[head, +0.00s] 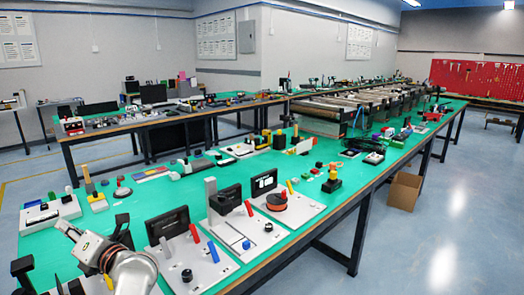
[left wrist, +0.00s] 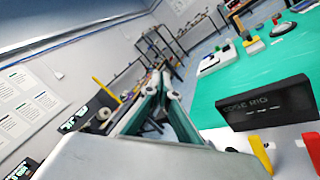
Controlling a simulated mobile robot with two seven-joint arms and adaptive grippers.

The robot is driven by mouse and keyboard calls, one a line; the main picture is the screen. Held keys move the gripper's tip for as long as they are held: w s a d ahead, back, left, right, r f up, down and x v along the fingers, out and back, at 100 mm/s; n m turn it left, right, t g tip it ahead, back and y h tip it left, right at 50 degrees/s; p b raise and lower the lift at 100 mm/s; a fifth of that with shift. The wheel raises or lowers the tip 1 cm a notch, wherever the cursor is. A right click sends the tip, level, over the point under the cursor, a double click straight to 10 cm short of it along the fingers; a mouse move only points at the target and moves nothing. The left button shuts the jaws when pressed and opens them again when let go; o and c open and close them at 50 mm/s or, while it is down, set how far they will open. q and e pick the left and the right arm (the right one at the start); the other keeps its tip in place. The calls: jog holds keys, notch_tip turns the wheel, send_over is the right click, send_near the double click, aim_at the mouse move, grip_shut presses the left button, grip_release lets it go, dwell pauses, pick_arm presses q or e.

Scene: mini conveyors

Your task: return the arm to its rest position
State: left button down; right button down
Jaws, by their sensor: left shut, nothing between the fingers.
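My left gripper (head: 70,232) is at the lower left of the head view, over the near left end of the green-topped table (head: 150,200). Its white and grey arm comes in from the bottom edge. In the left wrist view the two fingers of the left gripper (left wrist: 165,80) come together, shut and empty. The gripper points along the room past the table, and nothing touches its tips. My right gripper is in neither view.
White station boards with dark displays (head: 167,225) stand right of my arm; one dark display also shows in the left wrist view (left wrist: 265,103). A white board (head: 50,212) lies beyond the gripper. A cardboard box (head: 404,190) is on the floor. Conveyors (head: 325,112) stand farther back.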

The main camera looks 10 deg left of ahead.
pick_arm(q)
jog(key=w+d+m+t+h, duration=0.2)
jog(key=d+m+t+h, duration=0.2)
jog(key=d+m+t, duration=1.1)
jog(key=s+d+f+m+t+h, duration=0.1)
jog(key=d+f+m+h, duration=1.05)
jog(key=m, duration=0.55)
jog(key=s+d+f+m+g+h, duration=0.2)
jog(key=s+f, duration=0.4)
jog(key=f, duration=0.3)
jog(key=s+d+f+m+g+h, duration=0.2)
jog(key=s+f+m+g, duration=0.3)
jog(key=f, duration=0.4)
jog(key=s+d+f+m+g+h, duration=0.2)
jog(key=s+f+m, duration=0.3)
jog(key=s+f, duration=0.3)
notch_tip(320, 180, down, 2)
jog(key=shift+s+d+f+g, duration=0.1)
jog(key=shift+s+d+g, duration=0.05)
jog(key=shift+d+g, duration=0.75)
jog(key=shift+a, duration=0.1)
